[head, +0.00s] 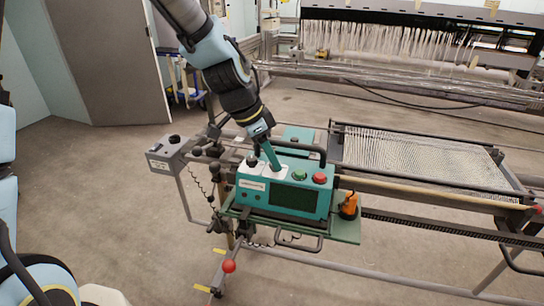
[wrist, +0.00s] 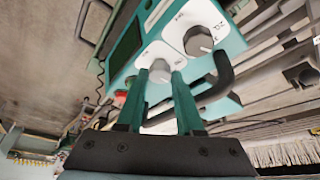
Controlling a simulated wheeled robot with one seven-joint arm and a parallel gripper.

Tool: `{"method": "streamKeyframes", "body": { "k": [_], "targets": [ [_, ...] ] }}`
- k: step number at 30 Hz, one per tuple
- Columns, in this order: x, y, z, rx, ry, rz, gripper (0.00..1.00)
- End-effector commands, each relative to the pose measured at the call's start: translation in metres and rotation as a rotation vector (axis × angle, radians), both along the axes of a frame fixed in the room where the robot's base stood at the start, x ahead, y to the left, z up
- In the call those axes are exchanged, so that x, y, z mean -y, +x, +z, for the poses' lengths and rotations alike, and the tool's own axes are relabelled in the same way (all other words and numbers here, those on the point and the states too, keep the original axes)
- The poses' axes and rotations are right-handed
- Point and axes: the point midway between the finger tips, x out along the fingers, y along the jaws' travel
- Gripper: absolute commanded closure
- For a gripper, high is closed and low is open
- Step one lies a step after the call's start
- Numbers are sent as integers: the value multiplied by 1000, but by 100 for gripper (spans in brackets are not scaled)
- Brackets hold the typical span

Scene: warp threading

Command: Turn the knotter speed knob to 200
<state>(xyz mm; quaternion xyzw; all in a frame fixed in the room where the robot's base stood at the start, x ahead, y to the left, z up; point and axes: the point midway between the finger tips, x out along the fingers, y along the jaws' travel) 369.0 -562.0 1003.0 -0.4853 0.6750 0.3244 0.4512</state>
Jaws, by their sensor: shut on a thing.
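The teal knotter machine (head: 283,212) sits on the frame, its top panel carrying two knobs on white dial plates, a green button (head: 300,175) and a red button (head: 319,178). My gripper (head: 274,168) reaches down from above onto the right-hand dial plate. In the wrist view, its teal fingers (wrist: 160,78) are shut around a grey round knob (wrist: 160,68). The other knob (wrist: 198,41) stands free beside it, and in the head view it is dark (head: 252,161). The dial markings are too small or hidden to read, so the held knob's setting cannot be told.
A black handle (head: 297,148) arches behind the panel, close to my gripper, and also shows in the wrist view (wrist: 222,75). A grey control box (head: 170,150) stands left. An orange-and-black item (head: 349,206) is at the right end. The thread bed (head: 420,160) lies beyond.

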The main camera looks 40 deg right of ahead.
Motion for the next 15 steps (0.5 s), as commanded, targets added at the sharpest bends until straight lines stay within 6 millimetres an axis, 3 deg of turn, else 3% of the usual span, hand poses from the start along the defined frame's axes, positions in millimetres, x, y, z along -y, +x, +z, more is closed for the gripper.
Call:
{"method": "streamKeyframes", "body": {
  "k": [8, 15],
  "targets": [
    [0, -1, -1, 1, 0, 41, 100],
    [0, -3, -2, 3, -2, 180, 100]
  ]
}}
